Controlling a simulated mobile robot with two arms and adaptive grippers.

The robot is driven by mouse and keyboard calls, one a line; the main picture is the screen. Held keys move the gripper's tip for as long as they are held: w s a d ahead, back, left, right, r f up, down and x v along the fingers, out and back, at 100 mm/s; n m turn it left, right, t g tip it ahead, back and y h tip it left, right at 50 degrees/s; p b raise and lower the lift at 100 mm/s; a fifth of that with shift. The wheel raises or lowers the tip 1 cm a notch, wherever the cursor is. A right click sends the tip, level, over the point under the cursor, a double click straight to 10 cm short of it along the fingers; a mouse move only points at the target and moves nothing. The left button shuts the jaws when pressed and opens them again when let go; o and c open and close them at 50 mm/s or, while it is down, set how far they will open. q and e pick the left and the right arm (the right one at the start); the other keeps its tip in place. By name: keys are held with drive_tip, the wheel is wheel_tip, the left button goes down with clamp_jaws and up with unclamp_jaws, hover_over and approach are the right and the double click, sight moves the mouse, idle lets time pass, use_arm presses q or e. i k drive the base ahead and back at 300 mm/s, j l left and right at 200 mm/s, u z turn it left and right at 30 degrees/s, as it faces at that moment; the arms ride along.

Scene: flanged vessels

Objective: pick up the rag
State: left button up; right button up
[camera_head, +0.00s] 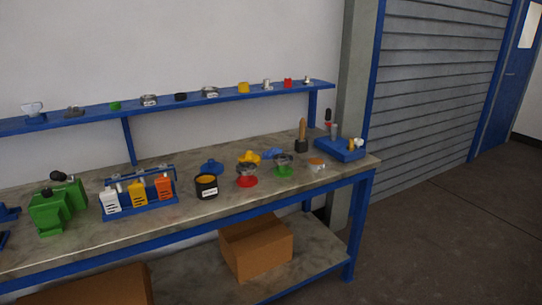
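No item is clearly recognisable as the rag at this size. A small lumpy blue item (272,153) lies towards the back of the workbench, right of a yellow part (249,157), and may be a crumpled cloth; I cannot tell for sure. Neither of my grippers is in view, and nothing touches the items on the bench.
The grey-topped workbench (225,208) carries a green machine (58,205), a blue rack of bottles (140,208), a black tin (206,187), flanged parts and a blue tray (340,150). A blue shelf (60,121) runs above. Cardboard boxes (257,250) sit below. Floor at right is clear.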

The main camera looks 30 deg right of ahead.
sight(269, 154)
drive_tip(key=i+l, duration=0.2)
drive_tip(key=i+l+u, duration=0.1)
drive_tip(key=l, duration=0.3)
drive_tip(key=i+l+u, duration=0.1)
drive_tip(key=i+l, duration=0.3)
drive_tip(key=l, duration=0.25)
drive_tip(key=i+l+u, duration=0.1)
drive_tip(key=l, duration=0.25)
